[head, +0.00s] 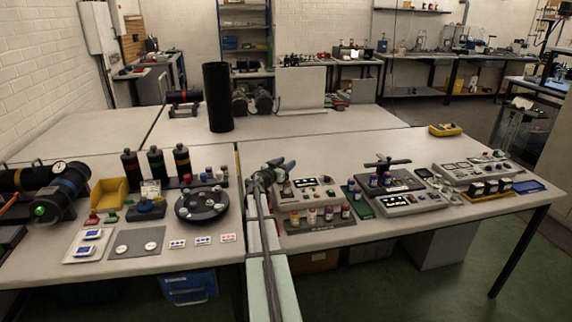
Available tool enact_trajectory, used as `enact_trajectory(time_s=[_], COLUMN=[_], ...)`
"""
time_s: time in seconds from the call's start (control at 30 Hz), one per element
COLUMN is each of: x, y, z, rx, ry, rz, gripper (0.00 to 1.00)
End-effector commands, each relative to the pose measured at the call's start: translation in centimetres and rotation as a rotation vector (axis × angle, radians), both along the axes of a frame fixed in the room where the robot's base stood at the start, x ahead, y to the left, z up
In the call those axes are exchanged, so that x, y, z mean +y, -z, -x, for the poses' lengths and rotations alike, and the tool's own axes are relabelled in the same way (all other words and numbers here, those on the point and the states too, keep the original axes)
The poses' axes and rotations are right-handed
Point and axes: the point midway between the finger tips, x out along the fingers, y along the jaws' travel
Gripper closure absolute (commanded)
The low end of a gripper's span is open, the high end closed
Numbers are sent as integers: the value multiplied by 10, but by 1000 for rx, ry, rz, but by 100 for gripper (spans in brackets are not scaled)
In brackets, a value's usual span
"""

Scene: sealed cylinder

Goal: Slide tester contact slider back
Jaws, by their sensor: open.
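Several light-grey instrument boxes with small displays stand on the right half of the bench; one of them (330,190) is just right of my gripper, another (408,202) is in the middle and a third (478,168) is farther right. Which one is the tester, and where its contact slider is, I cannot tell at this size. My arm reaches up from the bottom centre. My gripper (279,169) is at the left edge of the nearest box, open, with nothing visible in it. Its fingers are small here, and I cannot tell whether they touch the box.
A rack of small coloured-cap bottles (320,218) stands in front of the nearest box. A tall black cylinder (217,97) stands behind. Left are a round black carousel (202,205), a yellow bin (108,194) and dark bottles (157,164). The bench behind the boxes (345,146) is largely clear.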

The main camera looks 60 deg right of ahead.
Motion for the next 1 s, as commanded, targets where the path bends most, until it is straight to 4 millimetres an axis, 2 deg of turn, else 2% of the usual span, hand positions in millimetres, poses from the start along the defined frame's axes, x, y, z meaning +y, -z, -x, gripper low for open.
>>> enact_trajectory(time_s=[0.6, 0.8, 1.0], x=[109, 127, 132], y=[0, 0, 0], z=[1, 0, 0], rx=[0, 0, 0], ry=[-2, -1, -1], rz=[0, 0, 0], gripper=[53, 53, 53])
